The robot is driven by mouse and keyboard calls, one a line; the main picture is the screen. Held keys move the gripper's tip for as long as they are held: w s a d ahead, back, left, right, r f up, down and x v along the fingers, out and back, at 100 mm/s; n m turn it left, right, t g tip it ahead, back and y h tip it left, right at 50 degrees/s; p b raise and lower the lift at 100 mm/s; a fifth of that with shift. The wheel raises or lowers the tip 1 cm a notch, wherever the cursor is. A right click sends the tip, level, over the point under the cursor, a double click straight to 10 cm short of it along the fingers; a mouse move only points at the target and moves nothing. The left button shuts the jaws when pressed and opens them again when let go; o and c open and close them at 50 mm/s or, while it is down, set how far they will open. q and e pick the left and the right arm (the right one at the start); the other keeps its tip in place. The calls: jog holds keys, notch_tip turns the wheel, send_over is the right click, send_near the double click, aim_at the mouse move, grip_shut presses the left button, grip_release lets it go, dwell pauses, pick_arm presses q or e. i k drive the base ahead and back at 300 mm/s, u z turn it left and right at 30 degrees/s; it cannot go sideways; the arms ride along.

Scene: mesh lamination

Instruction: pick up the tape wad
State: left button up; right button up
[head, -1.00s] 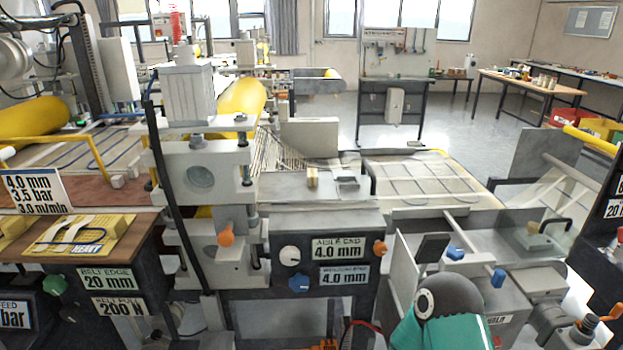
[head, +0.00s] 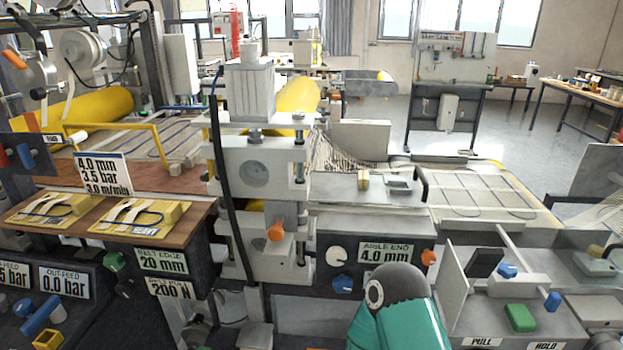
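I cannot clearly make out a tape wad. A small tan piece (head: 363,178) stands on the grey machine top in the head view, left of a small dark handled piece (head: 398,185). Another small tan piece (head: 595,250) lies on the grey unit at the right. Both are too small to identify. A teal and dark grey link of my own arm rises from the bottom edge, right of centre. Neither of my grippers is visible.
A white press column (head: 255,175) stands left of centre. Yellow trays (head: 140,216) lie on the brown bench at the left. A green block (head: 520,318) sits on the front right unit. A mesh-covered table (head: 480,190) lies behind. Open floor shows beyond it.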

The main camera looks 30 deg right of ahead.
aim_at(363, 179)
jog(key=z, duration=1)
jog(key=i, duration=0.1)
jog(key=u, duration=2.35)
jog(key=k, duration=2.15)
jog(key=z, duration=0.85)
jog(key=i, duration=1)
jog(key=u, duration=0.05)
